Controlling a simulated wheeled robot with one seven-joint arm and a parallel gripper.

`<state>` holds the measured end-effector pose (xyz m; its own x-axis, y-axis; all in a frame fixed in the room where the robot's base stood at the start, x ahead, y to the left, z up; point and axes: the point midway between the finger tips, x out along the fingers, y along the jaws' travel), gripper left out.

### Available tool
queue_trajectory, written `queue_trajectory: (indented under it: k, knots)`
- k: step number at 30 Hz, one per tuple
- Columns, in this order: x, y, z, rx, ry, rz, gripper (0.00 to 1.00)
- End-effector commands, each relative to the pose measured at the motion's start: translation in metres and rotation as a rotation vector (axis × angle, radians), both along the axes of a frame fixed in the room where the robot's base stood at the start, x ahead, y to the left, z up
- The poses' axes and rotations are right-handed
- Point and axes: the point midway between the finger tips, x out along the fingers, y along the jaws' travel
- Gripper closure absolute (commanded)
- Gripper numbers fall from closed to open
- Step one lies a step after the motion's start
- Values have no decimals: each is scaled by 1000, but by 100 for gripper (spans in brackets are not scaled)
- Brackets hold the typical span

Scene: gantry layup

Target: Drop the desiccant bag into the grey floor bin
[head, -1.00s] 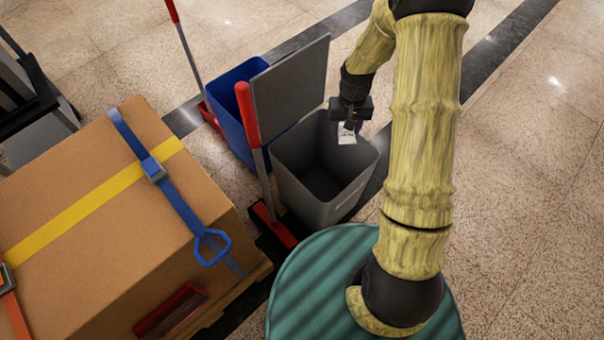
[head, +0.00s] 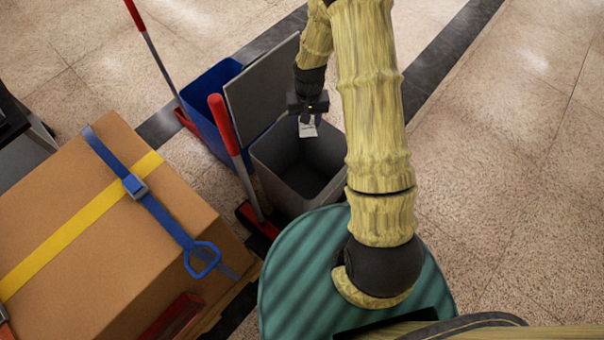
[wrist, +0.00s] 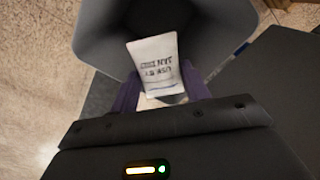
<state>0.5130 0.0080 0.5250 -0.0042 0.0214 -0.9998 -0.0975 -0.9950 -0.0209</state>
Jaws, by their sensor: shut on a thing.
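The desiccant bag (head: 307,130) is a small white pouch. My gripper (head: 307,119) is shut on it and holds it hanging over the open mouth of the grey floor bin (head: 290,190). In the wrist view the bag (wrist: 155,70) shows printed dark text, and purple fingers (wrist: 160,92) grip it at its lower part. The bin's wall (wrist: 100,35) and dark inside show behind the bag. The bin's grey lid (head: 262,85) stands raised at its back left.
A blue bin (head: 207,110) stands behind the grey bin. A red-handled broom (head: 235,150) leans by its left side, and another red-handled tool (head: 150,45) stands farther back. A strapped cardboard box (head: 90,230) fills the left. Floor at the right is clear.

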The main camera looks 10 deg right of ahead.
Motion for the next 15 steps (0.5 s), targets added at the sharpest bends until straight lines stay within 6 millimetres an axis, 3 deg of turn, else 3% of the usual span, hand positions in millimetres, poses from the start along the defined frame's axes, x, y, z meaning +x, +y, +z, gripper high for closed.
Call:
queue_trajectory:
  k: [2, 9, 15]
  knots:
    - [-3, 0, 2, 5, 10, -67, 76]
    - [-14, -6, -23, -11, 8, -266, 76]
    - [-17, -10, -35, -23, -1, -324, 76]
